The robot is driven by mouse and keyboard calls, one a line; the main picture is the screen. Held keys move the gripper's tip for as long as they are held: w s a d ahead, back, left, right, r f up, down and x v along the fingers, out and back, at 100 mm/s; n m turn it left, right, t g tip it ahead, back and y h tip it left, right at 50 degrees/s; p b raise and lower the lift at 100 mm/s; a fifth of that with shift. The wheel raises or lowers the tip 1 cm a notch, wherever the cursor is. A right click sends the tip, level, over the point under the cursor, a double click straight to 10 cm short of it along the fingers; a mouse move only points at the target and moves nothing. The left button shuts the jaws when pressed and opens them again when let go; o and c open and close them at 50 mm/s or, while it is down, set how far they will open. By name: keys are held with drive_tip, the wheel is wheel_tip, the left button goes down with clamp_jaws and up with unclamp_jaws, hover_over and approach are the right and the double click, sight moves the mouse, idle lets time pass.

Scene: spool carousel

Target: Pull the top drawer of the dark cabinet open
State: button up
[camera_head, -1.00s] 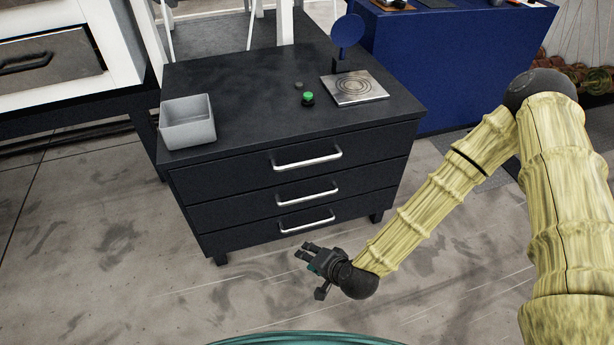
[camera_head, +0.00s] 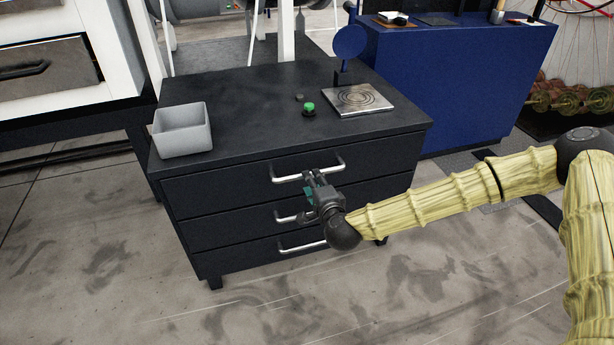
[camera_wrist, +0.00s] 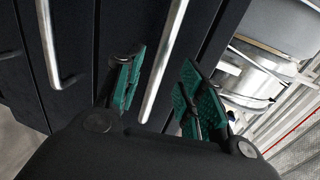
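The dark cabinet (camera_head: 235,95) has three drawers, and all look closed. The top drawer (camera_head: 220,187) carries a pale metal bar handle (camera_head: 286,180). My gripper (camera_head: 315,178) is at this handle, in front of its middle. In the wrist view the top handle (camera_wrist: 167,48) runs between the two green-padded fingers of my gripper (camera_wrist: 160,85). The fingers are open, with a visible gap on the side of the right finger. Whether either pad touches the bar is unclear. The middle drawer's handle (camera_wrist: 48,45) shows to the left of the fingers and is partly hidden by my gripper in the head view.
On the cabinet top stand a grey bin (camera_head: 183,130), a green button (camera_head: 309,108) and a metal plate (camera_head: 358,99) beside a blue disc (camera_head: 350,41). A blue cabinet (camera_head: 455,85) stands behind at right. The floor in front is clear.

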drive_tip(key=shift+x, duration=2.9)
drive_tip(key=shift+c, duration=0.5)
clamp_jaws()
